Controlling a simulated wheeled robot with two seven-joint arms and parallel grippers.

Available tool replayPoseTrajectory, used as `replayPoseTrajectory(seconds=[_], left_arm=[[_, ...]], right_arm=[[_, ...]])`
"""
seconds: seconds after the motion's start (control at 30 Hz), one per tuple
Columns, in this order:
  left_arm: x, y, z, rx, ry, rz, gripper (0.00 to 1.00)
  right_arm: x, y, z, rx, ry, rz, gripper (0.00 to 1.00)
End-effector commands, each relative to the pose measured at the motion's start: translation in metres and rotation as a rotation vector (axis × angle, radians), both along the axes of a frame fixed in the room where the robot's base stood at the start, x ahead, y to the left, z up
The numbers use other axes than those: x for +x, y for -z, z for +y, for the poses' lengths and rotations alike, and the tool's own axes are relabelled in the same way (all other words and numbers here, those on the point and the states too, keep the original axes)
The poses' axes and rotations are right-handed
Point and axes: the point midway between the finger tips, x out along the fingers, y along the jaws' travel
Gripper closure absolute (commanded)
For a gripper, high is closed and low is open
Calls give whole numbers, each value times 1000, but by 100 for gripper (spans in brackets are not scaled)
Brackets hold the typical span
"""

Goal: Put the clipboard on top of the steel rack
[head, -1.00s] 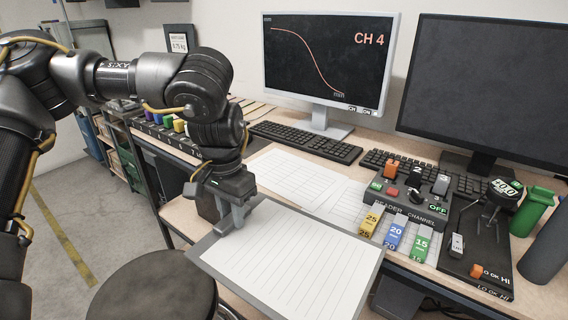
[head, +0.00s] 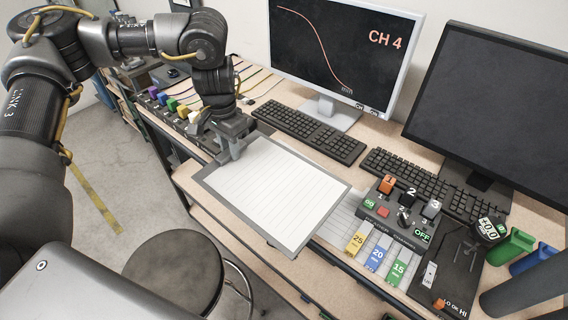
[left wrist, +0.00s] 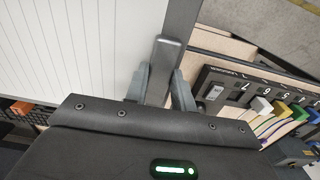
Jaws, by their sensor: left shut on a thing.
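The clipboard (head: 272,190) is a grey board with lined white paper. My left gripper (head: 235,148) is shut on its far left edge and holds it out over the bench's front edge. In the left wrist view the fingers (left wrist: 160,80) grip the grey rim of the clipboard (left wrist: 85,45), with the paper to the left. A dark shelf unit (head: 117,100) stands on the floor at the far left, mostly behind my arm; I cannot tell if it is the steel rack. My right gripper is not in view.
The bench (head: 258,108) carries two monitors, keyboards (head: 305,132) and a switch box (head: 398,212) with coloured tags. A row of coloured plugs (head: 178,108) lies left of the gripper. A round stool (head: 172,272) stands in front. Floor at left is clear.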

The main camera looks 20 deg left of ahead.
Motion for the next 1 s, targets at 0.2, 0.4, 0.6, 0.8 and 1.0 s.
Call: replayPoseTrajectory(seconds=[0.2, 0.4, 0.6, 0.8, 1.0], left_arm=[[41, 17, -2, 0, -7, 3, 100], [84, 36, -4, -1, -5, 3, 100], [114, 71, -7, -2, 0, 2, 100], [128, 87, -6, 0, 1, 0, 100], [130, 90, -6, -1, 3, 0, 100]], right_arm=[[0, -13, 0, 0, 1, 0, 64], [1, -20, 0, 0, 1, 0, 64], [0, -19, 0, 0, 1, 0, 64], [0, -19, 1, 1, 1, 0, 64], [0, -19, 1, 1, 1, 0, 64]])
